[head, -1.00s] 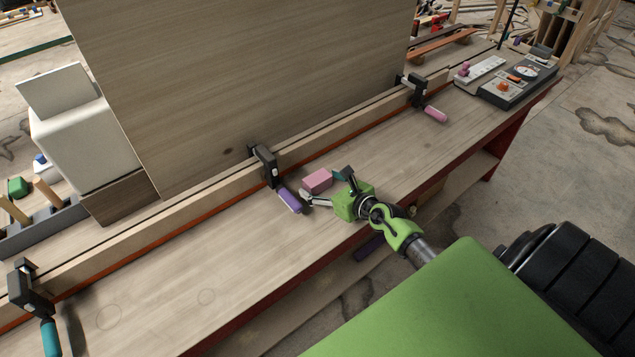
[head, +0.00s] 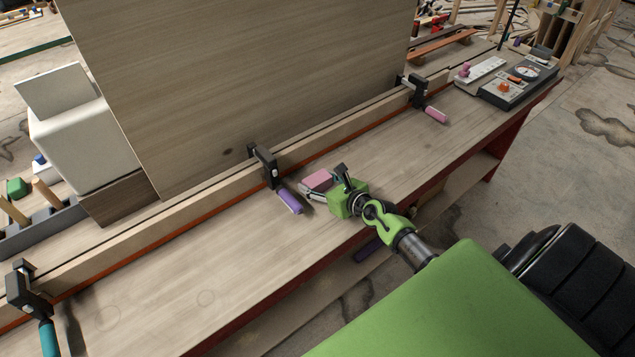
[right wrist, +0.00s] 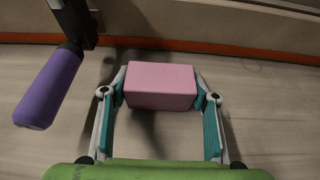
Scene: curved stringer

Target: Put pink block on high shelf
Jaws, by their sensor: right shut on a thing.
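The pink block (head: 318,179) is on the wooden workbench (head: 237,261), close to the purple-handled clamp. My right gripper (head: 328,184) is shut on the pink block. In the right wrist view the pink block (right wrist: 160,84) sits between the two teal-padded fingers of the right gripper (right wrist: 160,100), one finger at each side. The block appears to be at the bench surface; any gap under it is hard to see. My left gripper is not in view. No high shelf can be clearly made out.
The purple-handled clamp (head: 271,171) stands just left of the block and also shows in the right wrist view (right wrist: 50,86). A pink-handled clamp (head: 422,98) and a teal-handled clamp (head: 33,299) hold the rail. A large upright panel (head: 250,80) rises behind. A control box (head: 516,82) sits far right.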

